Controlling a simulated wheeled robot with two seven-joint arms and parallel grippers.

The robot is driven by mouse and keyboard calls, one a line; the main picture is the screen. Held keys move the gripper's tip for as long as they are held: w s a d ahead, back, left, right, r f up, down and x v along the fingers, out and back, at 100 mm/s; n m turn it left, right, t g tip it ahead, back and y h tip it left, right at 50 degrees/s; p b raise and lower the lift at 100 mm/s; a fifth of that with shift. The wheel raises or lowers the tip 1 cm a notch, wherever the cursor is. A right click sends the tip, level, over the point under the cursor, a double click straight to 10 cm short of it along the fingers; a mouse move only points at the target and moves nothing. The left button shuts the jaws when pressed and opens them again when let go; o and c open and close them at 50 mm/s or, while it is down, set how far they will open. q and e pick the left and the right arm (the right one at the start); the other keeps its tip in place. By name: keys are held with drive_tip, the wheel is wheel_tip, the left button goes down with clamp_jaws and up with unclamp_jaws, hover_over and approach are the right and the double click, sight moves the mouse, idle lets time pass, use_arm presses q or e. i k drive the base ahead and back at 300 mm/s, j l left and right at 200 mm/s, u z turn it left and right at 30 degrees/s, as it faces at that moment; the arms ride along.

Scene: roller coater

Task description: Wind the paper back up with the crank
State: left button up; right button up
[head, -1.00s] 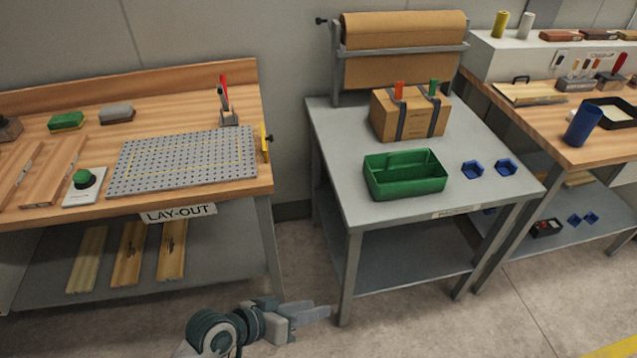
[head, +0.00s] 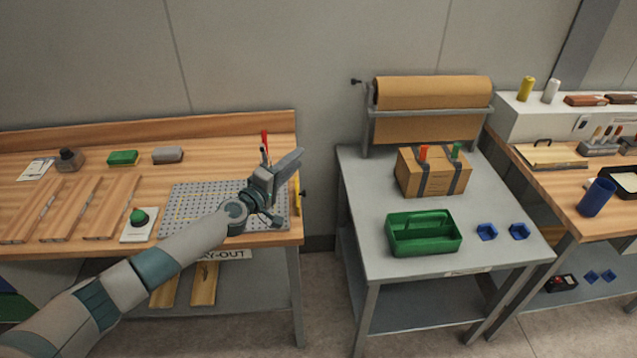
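A roll of brown paper (head: 430,92) sits in a grey stand at the back of the grey table. A sheet of its paper (head: 425,129) hangs below a grey bar, down behind the carton. The crank (head: 356,82) is a small dark handle at the left end of the roll. My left gripper (head: 289,163) is raised over the right end of the lay-out bench, to the left of the crank and lower in the picture, clear of it. Its fingers show nearly edge-on, so their opening cannot be told. My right gripper is out of view.
A strapped carton (head: 433,173) and a green tote (head: 424,234) stand on the grey table (head: 375,192), in front of the paper. A perforated plate (head: 190,205) and a red-handled tool (head: 265,142) are near my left arm. A gap separates the bench and table.

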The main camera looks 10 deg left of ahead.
sight(415, 86)
drive_tip(key=j+u, duration=0.15)
drive_tip(key=u, duration=0.3)
drive_tip(key=i+j+u, duration=0.1)
drive_tip(key=u, duration=0.35)
drive_tip(key=i+j+u, duration=0.1)
drive_tip(key=u, duration=0.35)
drive_tip(key=i+j+u, duration=0.1)
drive_tip(key=i+u, duration=0.3)
drive_tip(key=i, duration=0.15)
drive_tip(key=i+j+z, duration=0.1)
drive_tip(key=i+z, duration=0.3)
drive_tip(key=i, duration=0.15)
drive_tip(key=i+z, duration=0.15)
drive_tip(key=z, duration=0.3)
drive_tip(key=i+z, duration=0.15)
drive_tip(key=z, duration=0.35)
drive_tip(key=i+z, duration=0.1)
drive_tip(key=z, duration=0.35)
drive_tip(key=i+j+z, duration=0.1)
drive_tip(key=z, duration=0.4)
drive_tip(key=i+j+z, duration=0.1)
drive_tip(key=z, duration=0.35)
drive_tip(key=j, duration=0.1)
